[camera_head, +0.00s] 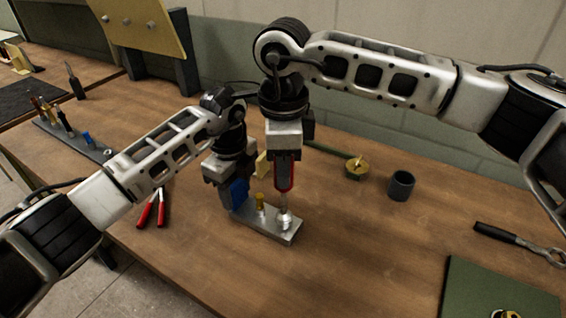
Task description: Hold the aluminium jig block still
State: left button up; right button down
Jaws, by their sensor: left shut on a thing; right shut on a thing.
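The aluminium jig block (270,228) is a flat grey bar lying on the wooden bench. A brass pin (260,203) and a round silver piece (285,221) stand on it. My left gripper (233,197) is at the block's left end and shut on it; a blue part (239,190) is there, and the contact is partly hidden. My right gripper (285,154) is above the block, shut on a red-and-dark-handled tool (284,178). The tool is upright, its thin shaft pointing down at the silver piece. Whether they touch is unclear.
Red-handled pliers (153,208) lie left of the block. A black-handled tool (510,238) and green mat (490,290) lie far right. A tool rack (75,138) is at left. The bench front is clear.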

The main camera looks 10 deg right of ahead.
jog(key=shift+n, duration=0.8)
jog(key=shift+r, duration=0.1)
jog(key=shift+r, duration=0.9)
